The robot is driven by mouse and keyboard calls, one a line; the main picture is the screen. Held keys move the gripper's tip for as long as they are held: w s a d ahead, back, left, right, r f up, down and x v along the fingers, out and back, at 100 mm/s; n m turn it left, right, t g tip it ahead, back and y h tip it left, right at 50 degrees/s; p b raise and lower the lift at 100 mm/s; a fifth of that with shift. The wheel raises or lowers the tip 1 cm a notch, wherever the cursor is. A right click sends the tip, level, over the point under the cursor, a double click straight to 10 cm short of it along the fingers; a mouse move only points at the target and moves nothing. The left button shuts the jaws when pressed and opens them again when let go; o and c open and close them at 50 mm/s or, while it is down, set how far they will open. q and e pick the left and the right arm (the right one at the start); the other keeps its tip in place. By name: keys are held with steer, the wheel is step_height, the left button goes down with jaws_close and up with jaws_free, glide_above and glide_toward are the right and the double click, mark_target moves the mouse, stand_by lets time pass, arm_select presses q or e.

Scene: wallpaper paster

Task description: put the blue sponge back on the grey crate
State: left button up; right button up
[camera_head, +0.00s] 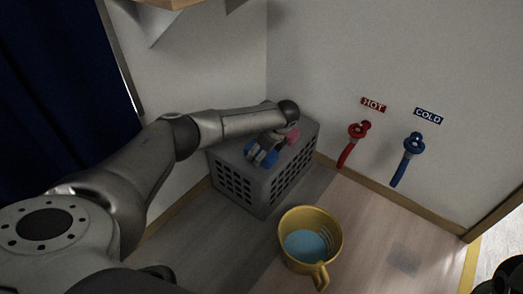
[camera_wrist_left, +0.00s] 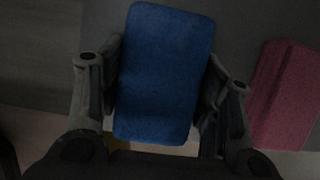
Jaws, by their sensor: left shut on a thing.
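The grey crate (camera_head: 267,187) stands on the floor in the corner, with slotted sides and a flat top. My left gripper (camera_head: 262,153) is over the crate's top and is shut on the blue sponge (camera_head: 266,151). In the left wrist view the blue sponge (camera_wrist_left: 164,72) sits between the two fingers of the left gripper (camera_wrist_left: 162,90), one on each long side. The sponge is at or just above the crate top; I cannot tell whether it touches. My right gripper does not show clearly in either view.
A pink block (camera_head: 293,135) lies on the crate beside the sponge; it also shows in the left wrist view (camera_wrist_left: 284,95). A yellow bucket (camera_head: 311,240) with blue water stands on the floor in front. Red (camera_head: 354,141) and blue (camera_head: 408,157) taps are on the wall.

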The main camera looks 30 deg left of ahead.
arm_select(q)
steer(key=o, duration=1)
steer(key=shift+o, duration=0.3)
